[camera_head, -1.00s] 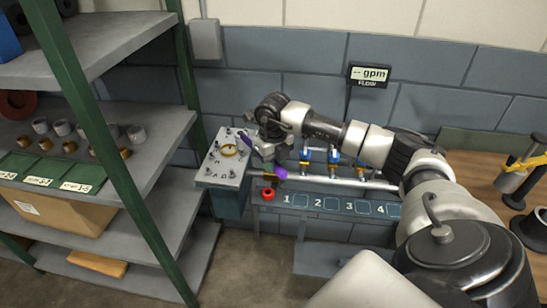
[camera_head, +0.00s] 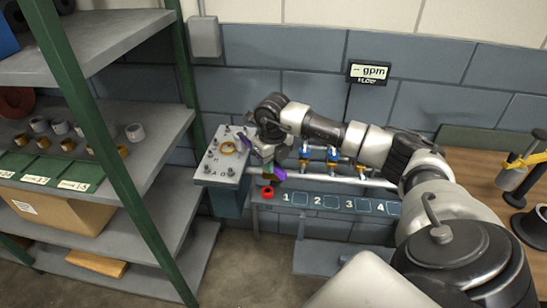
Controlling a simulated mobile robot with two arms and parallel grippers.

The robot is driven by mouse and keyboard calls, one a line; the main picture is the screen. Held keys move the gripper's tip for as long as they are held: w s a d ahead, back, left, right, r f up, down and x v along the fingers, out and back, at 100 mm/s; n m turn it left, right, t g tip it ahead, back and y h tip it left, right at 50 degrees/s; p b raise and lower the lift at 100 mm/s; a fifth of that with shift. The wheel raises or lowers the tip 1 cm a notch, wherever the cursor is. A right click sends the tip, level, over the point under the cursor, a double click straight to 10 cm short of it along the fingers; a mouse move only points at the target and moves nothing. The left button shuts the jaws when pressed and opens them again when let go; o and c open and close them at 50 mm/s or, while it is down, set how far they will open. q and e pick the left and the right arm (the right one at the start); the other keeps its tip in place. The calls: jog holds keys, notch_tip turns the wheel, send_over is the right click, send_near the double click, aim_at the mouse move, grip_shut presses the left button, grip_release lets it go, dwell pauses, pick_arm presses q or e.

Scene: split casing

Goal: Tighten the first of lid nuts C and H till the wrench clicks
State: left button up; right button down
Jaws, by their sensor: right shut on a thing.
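The grey casing lid (camera_head: 218,172) lies on a blue-grey stand at the middle left, with several studs and nuts around its edge and a yellow ring (camera_head: 228,147) on top. A few dark letters show on it, but they are too small to read surely, so I cannot pick out nuts C and H. My right gripper (camera_head: 268,160) is at the lid's right edge, shut on a purple-handled tool (camera_head: 275,174), which seems to be the wrench. The wrench's working end is hidden by the gripper. My left gripper is not in view.
A pipe with blue valves (camera_head: 333,155) runs right of the lid above a panel numbered 1 to 4 (camera_head: 345,203). A red ring (camera_head: 267,191) is below the gripper. A green-post shelf (camera_head: 120,165) stands at left, a wooden bench (camera_head: 490,190) at right.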

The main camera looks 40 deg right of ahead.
jog(key=shift+f+b, duration=0.7)
jog(key=shift+f, duration=0.3)
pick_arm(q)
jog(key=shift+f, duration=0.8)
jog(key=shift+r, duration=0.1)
pick_arm(e)
jog(key=shift+a, duration=0.15)
